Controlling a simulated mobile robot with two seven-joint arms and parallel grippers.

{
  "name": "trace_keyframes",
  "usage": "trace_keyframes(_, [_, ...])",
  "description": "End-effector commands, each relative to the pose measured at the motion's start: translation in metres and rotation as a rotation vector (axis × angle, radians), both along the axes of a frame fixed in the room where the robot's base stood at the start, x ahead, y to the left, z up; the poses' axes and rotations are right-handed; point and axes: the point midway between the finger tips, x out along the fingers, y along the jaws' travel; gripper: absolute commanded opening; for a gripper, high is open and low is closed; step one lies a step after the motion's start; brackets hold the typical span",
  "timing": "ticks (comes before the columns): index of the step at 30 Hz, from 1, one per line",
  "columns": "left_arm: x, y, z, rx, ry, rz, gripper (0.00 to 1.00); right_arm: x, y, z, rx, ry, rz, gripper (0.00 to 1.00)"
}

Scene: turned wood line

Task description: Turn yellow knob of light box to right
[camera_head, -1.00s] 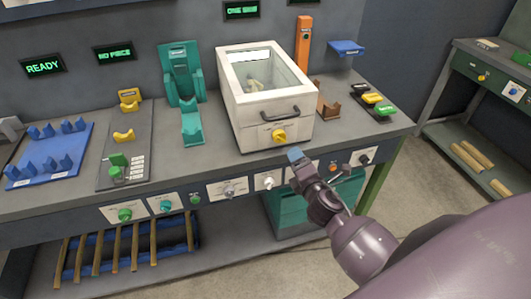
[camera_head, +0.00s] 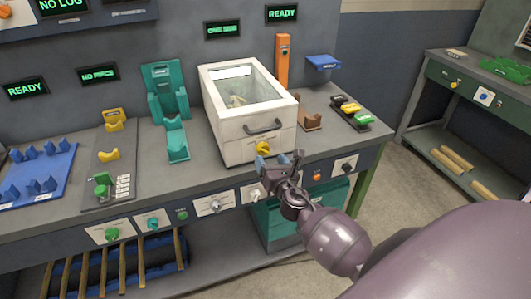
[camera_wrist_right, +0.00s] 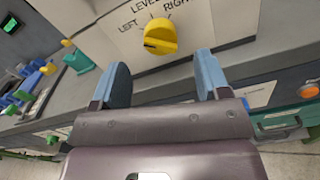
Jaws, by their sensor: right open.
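The light box is a white box (camera_head: 236,147) with a glass top and a dark front handle, standing on the bench. Its yellow knob (camera_head: 263,147) is low on the front face, partly behind a blue fingertip in the head view. In the right wrist view the yellow knob (camera_wrist_right: 160,36) sits under the printed words LEFT, LEVEL and RIGHT. A dark mark on it lies toward its left side. My right gripper (camera_head: 281,160) is open and empty in front of the box. In the wrist view its blue fingertips (camera_wrist_right: 162,66) straddle the knob's line, apart from it. My left gripper is out of view.
The bench front (camera_head: 215,203) carries several other knobs and buttons below the box. A brown holder (camera_head: 309,120) stands right of the box, and a teal stand (camera_head: 176,145) left of it. The floor right of the bench is clear.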

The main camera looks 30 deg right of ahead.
Motion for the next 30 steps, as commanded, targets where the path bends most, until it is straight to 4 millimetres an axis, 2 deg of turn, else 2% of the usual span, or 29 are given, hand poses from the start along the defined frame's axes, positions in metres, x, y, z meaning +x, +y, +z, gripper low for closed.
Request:
trace_keyframes(3, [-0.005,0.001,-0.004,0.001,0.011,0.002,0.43,0.019,-0.005,0.0,0.001,-0.001,-0.001,0.69])
trace_keyframes(9, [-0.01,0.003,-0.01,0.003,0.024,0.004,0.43,0.04,-0.01,-0.001,0.001,0.001,-0.001,0.69])
trace_keyframes(22, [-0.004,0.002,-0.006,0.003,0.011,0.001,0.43,0.047,-0.012,0.0,0.002,0.001,-0.001,0.69])
trace_keyframes(30, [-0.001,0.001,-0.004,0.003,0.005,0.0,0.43,0.047,-0.011,0.0,0.002,0.001,-0.001,0.29])
